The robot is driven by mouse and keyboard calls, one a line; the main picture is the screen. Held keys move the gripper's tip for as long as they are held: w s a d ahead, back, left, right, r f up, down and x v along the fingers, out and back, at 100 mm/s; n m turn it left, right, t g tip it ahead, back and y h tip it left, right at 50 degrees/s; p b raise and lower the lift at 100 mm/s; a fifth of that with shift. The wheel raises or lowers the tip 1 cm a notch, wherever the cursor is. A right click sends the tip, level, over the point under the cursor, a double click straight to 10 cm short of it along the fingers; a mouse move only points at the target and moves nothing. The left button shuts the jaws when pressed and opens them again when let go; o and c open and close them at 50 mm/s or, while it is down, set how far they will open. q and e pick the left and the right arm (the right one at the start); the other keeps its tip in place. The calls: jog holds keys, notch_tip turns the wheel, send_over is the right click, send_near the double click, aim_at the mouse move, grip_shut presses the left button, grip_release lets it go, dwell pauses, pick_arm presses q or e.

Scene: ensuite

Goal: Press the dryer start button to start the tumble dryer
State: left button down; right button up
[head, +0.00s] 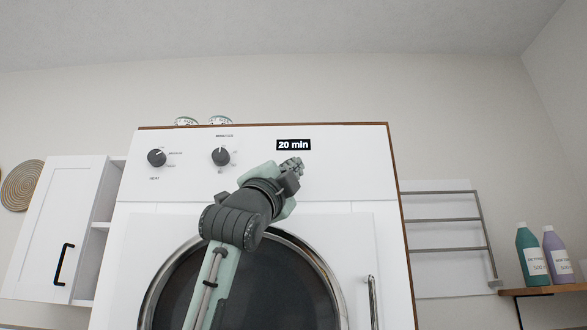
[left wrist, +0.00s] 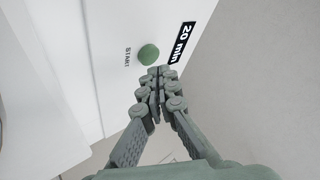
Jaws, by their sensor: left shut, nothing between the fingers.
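The white tumble dryer (head: 185,190) fills the middle of the head view, its round dark door (head: 270,285) low on the front. In the left wrist view, the green round start button (left wrist: 148,53) sits beside the word START. In the head view the button is not visible; my gripper covers that part of the panel. The black display (head: 293,145) reads 20 min, and it also shows in the left wrist view (left wrist: 182,42). My left gripper (head: 298,162) is shut and empty, its fingertips (left wrist: 158,72) close beside the button. I cannot tell whether they touch the panel. My right gripper is not in view.
Two dark knobs, a left one (head: 157,158) and a right one (head: 220,156), are on the panel. A door handle (head: 373,302) stands at the lower right. A white cabinet (head: 62,225) is at left, a rack (head: 443,235) and bottles (head: 533,255) at right.

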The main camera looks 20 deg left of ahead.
pick_arm(q)
jog(key=shift+w, duration=0.1)
jog(key=shift+w+a, duration=0.15)
jog(key=shift+w, duration=0.2)
jog(key=shift+w, duration=0.25)
dwell(0.7)
jog(key=shift+s, duration=0.7)
jog(key=s+d+b, duration=0.1)
jog(key=s+d, duration=0.1)
jog(key=s, duration=0.3)
jog(key=shift+s, duration=0.35)
dwell(0.8)
